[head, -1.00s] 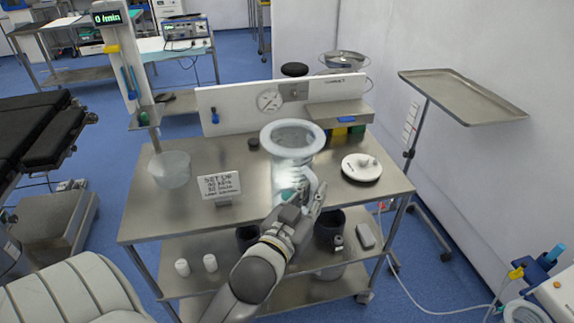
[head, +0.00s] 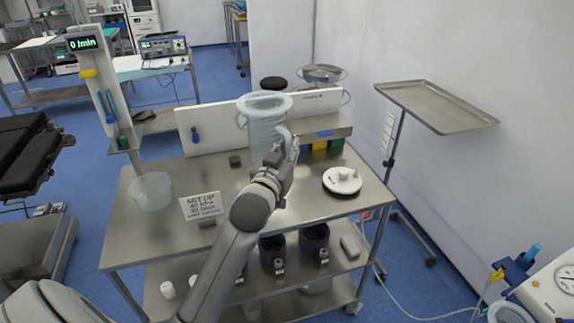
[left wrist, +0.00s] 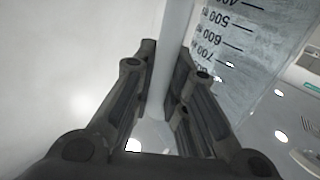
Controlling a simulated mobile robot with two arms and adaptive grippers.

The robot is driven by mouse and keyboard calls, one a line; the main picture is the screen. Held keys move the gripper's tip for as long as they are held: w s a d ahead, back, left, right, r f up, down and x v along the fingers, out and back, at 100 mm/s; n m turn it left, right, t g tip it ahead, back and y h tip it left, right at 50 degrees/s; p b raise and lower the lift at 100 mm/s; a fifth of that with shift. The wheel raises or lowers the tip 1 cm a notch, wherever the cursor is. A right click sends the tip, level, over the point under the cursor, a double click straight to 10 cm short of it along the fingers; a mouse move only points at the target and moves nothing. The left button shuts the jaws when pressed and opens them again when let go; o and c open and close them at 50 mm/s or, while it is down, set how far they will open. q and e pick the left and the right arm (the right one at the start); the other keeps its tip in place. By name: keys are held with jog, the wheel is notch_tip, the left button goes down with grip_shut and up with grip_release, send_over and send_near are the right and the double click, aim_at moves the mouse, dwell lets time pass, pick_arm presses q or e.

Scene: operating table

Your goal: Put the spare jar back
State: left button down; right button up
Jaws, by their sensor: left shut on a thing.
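A clear jar with a wide pale rim (head: 265,128) stands upright in the head view, in front of the white back panel of the steel trolley. My left gripper (head: 287,158) is at its right side and shut on it. In the left wrist view the jar's wall with printed volume marks (left wrist: 235,45) shows at the upper right. There the left fingers (left wrist: 168,105) close around a pale upright bar, which looks like the jar's handle. The jar's base is partly hidden by the gripper. My right gripper is not in view.
The trolley top (head: 245,225) holds a clear bowl (head: 150,192), a printed sign (head: 201,206) and a white round lid (head: 342,181). Dark canisters (head: 272,254) stand on the shelf below. A raised shelf (head: 325,128) is at the back right. A steel tray stand (head: 437,105) is at right.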

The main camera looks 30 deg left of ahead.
pick_arm(q)
jog(key=w+a+f+p, duration=0.1)
jog(key=w+a+f, duration=0.3)
jog(key=f, duration=0.6)
jog(key=shift+d+x, duration=0.3)
jog(key=shift+x, duration=1.05)
jog(key=shift+w+f, duration=0.1)
jog(key=shift+f, duration=0.15)
jog(key=c, duration=1.5)
grip_release()
jog(key=shift+o, duration=0.2)
